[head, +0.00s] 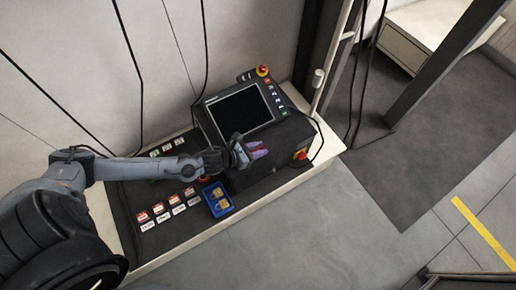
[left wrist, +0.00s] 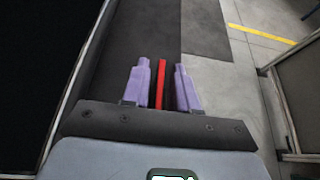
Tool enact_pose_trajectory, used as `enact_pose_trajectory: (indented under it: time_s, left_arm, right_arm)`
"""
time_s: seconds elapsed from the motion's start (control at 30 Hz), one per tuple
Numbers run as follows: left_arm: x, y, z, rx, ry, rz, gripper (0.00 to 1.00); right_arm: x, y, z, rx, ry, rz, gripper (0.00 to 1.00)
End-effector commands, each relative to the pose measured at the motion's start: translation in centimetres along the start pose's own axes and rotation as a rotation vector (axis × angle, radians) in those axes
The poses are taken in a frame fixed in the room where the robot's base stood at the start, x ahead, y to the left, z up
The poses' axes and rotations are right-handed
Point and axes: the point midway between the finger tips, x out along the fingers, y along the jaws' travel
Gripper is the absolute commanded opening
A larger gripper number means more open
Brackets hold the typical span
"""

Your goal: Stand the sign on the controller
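The controller (head: 207,122) is a dark box with a black screen, standing at the back right of the bench. My left gripper (head: 258,150) is at the front of the controller, pointing right, with its purple fingers close together. In the left wrist view, the thin red sign (left wrist: 161,82) is edge-on between the two fingers of my left gripper (left wrist: 162,85). My right gripper is not in view.
A blue tray (head: 229,211) with padlocks sits on the bench below the gripper. Several red and white tags (head: 166,216) lie left of it. A post and cables rise at the right.

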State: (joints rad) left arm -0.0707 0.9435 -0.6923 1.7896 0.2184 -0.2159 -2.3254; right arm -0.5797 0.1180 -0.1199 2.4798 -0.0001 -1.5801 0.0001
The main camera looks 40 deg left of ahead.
Motion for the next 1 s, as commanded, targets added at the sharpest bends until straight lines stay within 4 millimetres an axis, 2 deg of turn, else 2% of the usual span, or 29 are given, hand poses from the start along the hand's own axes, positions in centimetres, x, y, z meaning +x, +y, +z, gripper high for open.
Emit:
enact_pose_trajectory:
  time_s: [0.47, 0.57, 1.0]
  left_arm:
    - [-0.6, 0.0, 0.3, 0.000, 0.002, 0.000, 0.37]
    - [-1.8, 0.0, 0.4, 0.000, 0.003, 0.000, 0.37]
    - [-9.5, 0.0, 0.4, 0.001, 0.005, -0.001, 0.37]
  right_arm:
    - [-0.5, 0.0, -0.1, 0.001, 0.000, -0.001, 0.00]
    - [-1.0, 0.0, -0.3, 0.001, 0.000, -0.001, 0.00]
    - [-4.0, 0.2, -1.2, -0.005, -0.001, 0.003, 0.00]
